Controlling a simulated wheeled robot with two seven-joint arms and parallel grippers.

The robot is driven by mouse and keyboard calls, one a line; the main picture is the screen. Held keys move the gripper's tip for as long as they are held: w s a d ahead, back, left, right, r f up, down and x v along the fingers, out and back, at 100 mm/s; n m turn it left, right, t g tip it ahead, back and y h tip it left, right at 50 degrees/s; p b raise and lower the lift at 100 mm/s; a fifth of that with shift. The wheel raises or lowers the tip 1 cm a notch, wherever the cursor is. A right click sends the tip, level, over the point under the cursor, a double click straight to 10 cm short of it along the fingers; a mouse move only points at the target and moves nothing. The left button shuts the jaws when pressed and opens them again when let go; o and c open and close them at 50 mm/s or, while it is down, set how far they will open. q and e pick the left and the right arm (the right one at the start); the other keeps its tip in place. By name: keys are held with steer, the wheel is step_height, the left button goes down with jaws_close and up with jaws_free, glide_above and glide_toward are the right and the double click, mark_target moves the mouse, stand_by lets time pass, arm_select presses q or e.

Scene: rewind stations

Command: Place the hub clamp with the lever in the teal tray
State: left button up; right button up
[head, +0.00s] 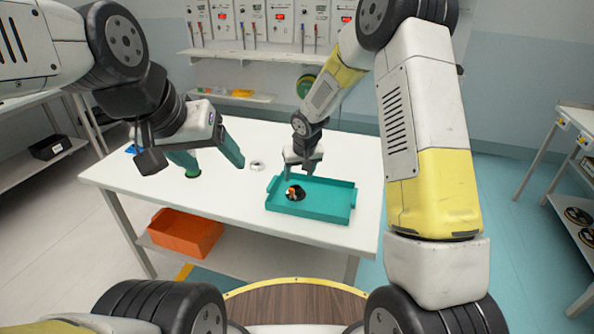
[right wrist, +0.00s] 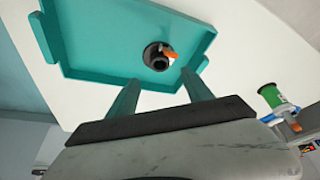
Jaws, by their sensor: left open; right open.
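The hub clamp (head: 295,193) is a dark round piece with an orange lever. It lies inside the teal tray (head: 330,212), left of the tray's middle in the head view. In the right wrist view the hub clamp (right wrist: 154,60) shows its dark bore and orange lever on the floor of the tray (right wrist: 95,35). My right gripper (head: 300,169) is open and empty just above the tray, and its fingers (right wrist: 159,80) show apart from the clamp. My left gripper (head: 193,160) is open over the left part of the table, apart from the tray.
A green spool (head: 191,170) stands on the table behind my left gripper. A small white ring (head: 257,165) lies left of the tray. An orange bin (head: 186,233) sits on the lower shelf. The white table (head: 225,200) is clear in front of the ring.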

steer(key=s+d+r+m, duration=0.1)
steer(key=s+d+r, duration=0.25)
steer(key=r, duration=0.35)
steer(key=s+d+r+t, duration=0.1)
steer(key=s+d+r, duration=0.2)
steer(key=s+r, duration=0.3)
steer(key=s+d+r+m, duration=0.1)
steer(key=s+d+r, duration=0.3)
steer(key=r, duration=0.4)
steer(key=s+d+r, duration=0.1)
steer(key=s+r, duration=0.1)
steer(key=s, duration=0.7)
steer(key=s+d+r+y, duration=0.1)
steer(key=s+r, duration=0.2)
steer(key=s, duration=0.6)
steer(key=shift+s+d+m+t, duration=0.3)
steer(key=shift+s+d+t, duration=0.05)
steer(key=shift+s+t, duration=0.05)
